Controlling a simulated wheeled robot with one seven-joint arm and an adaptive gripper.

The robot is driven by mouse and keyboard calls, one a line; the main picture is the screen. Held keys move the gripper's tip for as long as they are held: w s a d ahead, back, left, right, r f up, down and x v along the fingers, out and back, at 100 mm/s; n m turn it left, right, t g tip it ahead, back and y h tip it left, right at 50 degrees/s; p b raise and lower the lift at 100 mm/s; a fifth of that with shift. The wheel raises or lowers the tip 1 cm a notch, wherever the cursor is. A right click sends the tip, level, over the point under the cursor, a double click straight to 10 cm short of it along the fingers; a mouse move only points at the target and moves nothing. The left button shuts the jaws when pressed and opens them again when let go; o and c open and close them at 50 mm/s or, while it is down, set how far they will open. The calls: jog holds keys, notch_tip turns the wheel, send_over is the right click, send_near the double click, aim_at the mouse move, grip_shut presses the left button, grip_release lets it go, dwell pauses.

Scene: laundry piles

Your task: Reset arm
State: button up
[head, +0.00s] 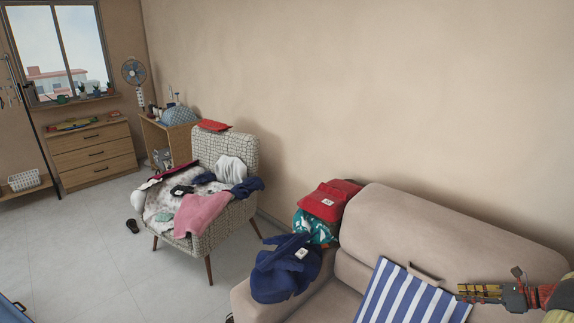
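My gripper (480,293) reaches in from the right edge in the head view, pointing left. It shows in front of the beige sofa (455,235) and just right of a blue-and-white striped item (405,297) with a handle-like strip at its top. I cannot tell how far it is from either. The fingers are small and seen from the side, so their opening is unclear. I see no cloth hanging from them. The rest of the arm is cut off by the frame.
A red garment (328,203), a teal patterned one and a navy garment (285,270) lie on the sofa's left arm. A patterned armchair (240,150) holds a clothes pile. A drawer chest (95,155) stands under the window. Floor (90,250) at left is mostly clear.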

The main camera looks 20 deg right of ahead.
jog(key=s+a+f+n+g, duration=0.4)
jog(key=s+a+f+n, duration=0.2)
jog(key=a+n, duration=0.1)
jog(key=s+a+r+n+h, duration=0.2)
jog(key=a+r+n, duration=0.6)
jog(key=a, duration=0.9)
jog(key=s+a+r+n+h, duration=0.2)
jog(key=a+r+n, duration=0.6)
jog(key=a+r, duration=0.4)
jog(key=s+a+r+n+h, duration=0.2)
jog(key=a+r+n, duration=0.6)
jog(key=a, duration=1.3)
notch_tip(320, 180, up, 2)
jog(key=shift+s+a+r+n+h, duration=0.1)
jog(key=shift+s+a+n+h, duration=0.2)
jog(key=shift+n+h, duration=0.15)
